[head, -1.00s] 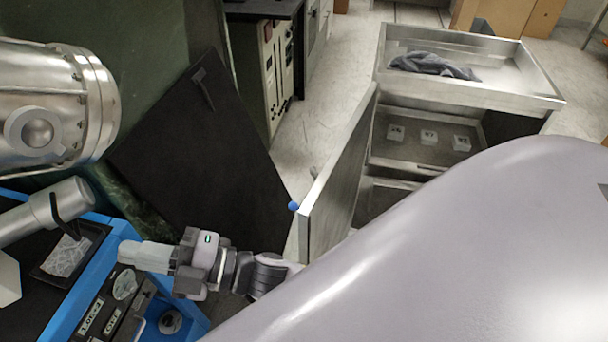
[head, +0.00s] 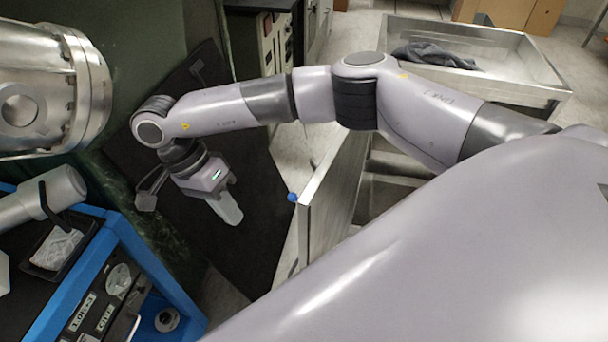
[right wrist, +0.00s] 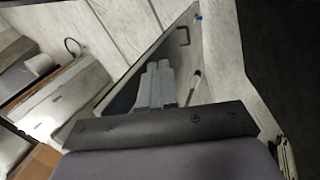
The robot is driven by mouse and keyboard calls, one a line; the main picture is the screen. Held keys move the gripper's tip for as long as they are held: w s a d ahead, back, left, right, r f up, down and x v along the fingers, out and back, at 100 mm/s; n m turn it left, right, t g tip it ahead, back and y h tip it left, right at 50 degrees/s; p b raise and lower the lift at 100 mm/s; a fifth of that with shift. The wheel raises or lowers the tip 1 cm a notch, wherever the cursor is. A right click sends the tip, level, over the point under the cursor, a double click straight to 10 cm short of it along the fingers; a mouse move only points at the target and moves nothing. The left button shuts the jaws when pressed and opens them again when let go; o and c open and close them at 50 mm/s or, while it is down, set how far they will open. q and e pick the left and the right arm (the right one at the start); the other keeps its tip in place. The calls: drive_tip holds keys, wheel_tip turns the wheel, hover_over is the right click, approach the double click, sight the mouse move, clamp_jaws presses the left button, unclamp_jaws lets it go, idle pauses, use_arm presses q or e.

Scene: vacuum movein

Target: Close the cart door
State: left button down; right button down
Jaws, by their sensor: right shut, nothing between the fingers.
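The metal cart (head: 548,75) stands at the upper right. Its door (head: 332,200) is swung open toward me, standing upright and edge-on, with a blue knob (head: 292,197) on its near edge. My right arm crosses in front of the cart and hides part of its shelves. My right gripper (head: 232,215) is shut and empty, pointing down to the left of the door, apart from it in the head view. In the right wrist view the shut fingers (right wrist: 158,70) show in front of the door (right wrist: 160,45), which has a dark handle. My left gripper is not in view.
A black panel with a handle (head: 255,235) leans to the left of the door. A blue-framed bench (head: 120,250) and a large metal vessel (head: 85,90) stand at the left. Grey cloth (head: 430,55) lies in the cart's top tray. Pale floor (head: 300,150) shows between panel and cart.

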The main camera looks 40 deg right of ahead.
drive_tip(key=w+d+r+t+h, duration=0.1)
drive_tip(key=w+d+r+h, duration=0.35)
drive_tip(key=d+r, duration=0.35)
drive_tip(key=s+r+x, duration=0.1)
drive_tip(key=s+x, duration=0.1)
drive_tip(key=x, duration=1.1)
drive_tip(key=shift+d, duration=0.35)
